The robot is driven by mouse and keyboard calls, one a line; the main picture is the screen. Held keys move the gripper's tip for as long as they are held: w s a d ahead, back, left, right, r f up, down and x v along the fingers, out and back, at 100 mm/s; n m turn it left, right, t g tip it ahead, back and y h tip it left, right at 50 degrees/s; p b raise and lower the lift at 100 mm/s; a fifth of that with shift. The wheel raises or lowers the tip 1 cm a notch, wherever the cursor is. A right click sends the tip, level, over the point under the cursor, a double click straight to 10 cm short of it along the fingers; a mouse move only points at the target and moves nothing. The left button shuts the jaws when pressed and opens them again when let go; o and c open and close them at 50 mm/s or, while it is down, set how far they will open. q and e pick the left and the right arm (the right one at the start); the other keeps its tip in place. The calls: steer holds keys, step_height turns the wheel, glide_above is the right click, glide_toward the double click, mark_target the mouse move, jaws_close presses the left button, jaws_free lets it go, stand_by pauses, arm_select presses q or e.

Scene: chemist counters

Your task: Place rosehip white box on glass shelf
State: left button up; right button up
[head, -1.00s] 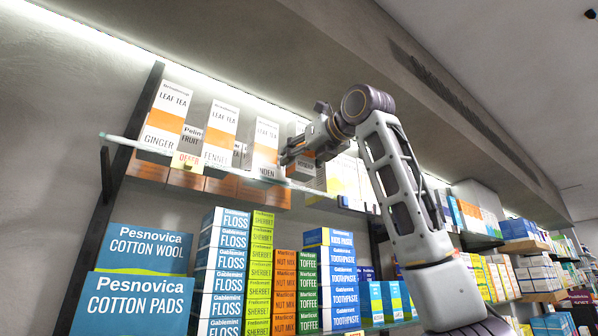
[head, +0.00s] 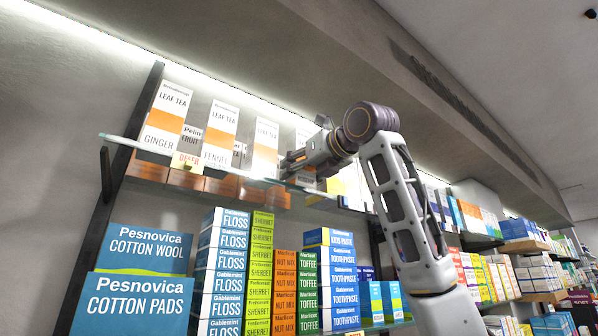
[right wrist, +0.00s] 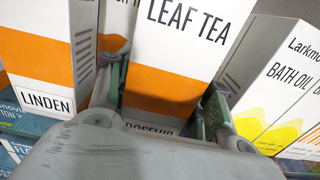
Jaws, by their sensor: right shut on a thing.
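The rosehip white box, with LEAF TEA lettering and an orange band, shows in the right wrist view (right wrist: 175,65) between the two fingers of my right gripper (right wrist: 165,100). Its lower label is partly hidden by the gripper body. In the head view, my right gripper (head: 292,163) is at the glass shelf (head: 122,140), just right of the linden box (head: 265,140), and covers most of the rosehip box (head: 303,136). The box looks upright. I cannot tell whether its base touches the glass. My left gripper is not in view.
Ginger (head: 166,117) and fennel (head: 220,133) boxes stand to the left on the shelf. In the wrist view, the linden box (right wrist: 40,60) is close on the left and a bath oil box (right wrist: 275,85) on the right. Stacked floss boxes (head: 218,270) stand below.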

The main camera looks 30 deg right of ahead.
steer(key=shift+f, duration=0.15)
steer(key=o, duration=1.1)
steer(key=shift+c, duration=0.2)
steer(key=shift+s, duration=0.1)
steer(key=s+d+b, duration=0.1)
steer(key=s+b, duration=0.2)
steer(key=s, duration=0.8)
steer(key=shift+s+d, duration=0.35)
